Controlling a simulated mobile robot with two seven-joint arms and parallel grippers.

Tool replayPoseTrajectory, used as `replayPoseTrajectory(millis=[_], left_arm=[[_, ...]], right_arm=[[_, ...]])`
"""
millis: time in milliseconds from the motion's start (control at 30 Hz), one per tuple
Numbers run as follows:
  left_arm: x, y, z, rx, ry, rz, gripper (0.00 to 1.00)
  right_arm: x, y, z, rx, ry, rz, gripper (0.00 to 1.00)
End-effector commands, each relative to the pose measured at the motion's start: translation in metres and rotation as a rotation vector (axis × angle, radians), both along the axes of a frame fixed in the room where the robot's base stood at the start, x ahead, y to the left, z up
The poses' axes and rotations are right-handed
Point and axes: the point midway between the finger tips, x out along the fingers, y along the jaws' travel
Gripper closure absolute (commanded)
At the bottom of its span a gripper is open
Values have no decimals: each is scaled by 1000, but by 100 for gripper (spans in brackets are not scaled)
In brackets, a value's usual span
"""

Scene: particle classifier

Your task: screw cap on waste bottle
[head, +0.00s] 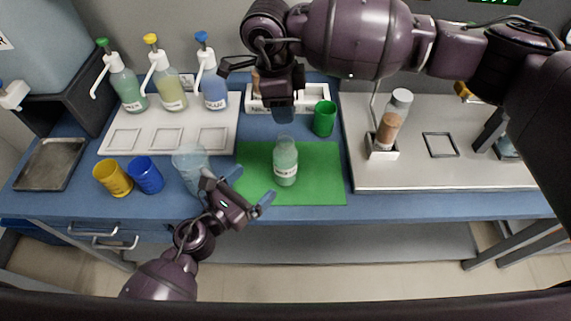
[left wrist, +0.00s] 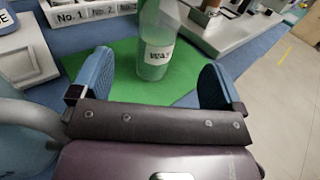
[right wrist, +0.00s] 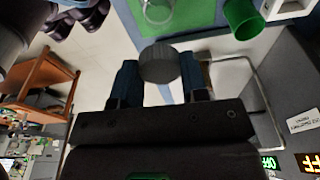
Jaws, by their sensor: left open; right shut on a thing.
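The waste bottle (head: 286,165), clear with greenish contents and a white label, stands upright on the green mat (head: 325,190). My left gripper (head: 253,186) is open and empty, in front and left of the bottle. In the left wrist view the bottle (left wrist: 155,58) is beyond the open fingers (left wrist: 156,80), in line with the gap. My right gripper (head: 284,110) is above and behind the bottle. In the right wrist view it is shut on a grey ribbed cap (right wrist: 159,63), apart from the bottle. The cap is mostly hidden in the head view.
A green cup (head: 325,118) stands behind the mat. A clear beaker (head: 190,165), a blue cup (head: 147,174) and a yellow cup (head: 113,177) stand left. Pump bottles (head: 170,90) line the white tray (head: 150,148). A brown-filled tube (head: 391,122) stands at right.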

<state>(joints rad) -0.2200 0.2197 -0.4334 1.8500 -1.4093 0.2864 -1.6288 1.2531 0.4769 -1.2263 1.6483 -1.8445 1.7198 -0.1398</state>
Motion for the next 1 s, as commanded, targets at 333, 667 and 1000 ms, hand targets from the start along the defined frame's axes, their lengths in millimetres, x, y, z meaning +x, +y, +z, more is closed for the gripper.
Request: replayPoseTrajectory(millis=[333,667,1000], left_arm=[[34,-29,1,-1,-2,-1,6],[73,-61,1,-1,-2,0,6],[90,-75,0,-1,-1,0,6]], right_arm=[[0,0,0,0,0,0,81],[0,0,0,0,0,0,81],[0,0,0,0,0,0,81]])
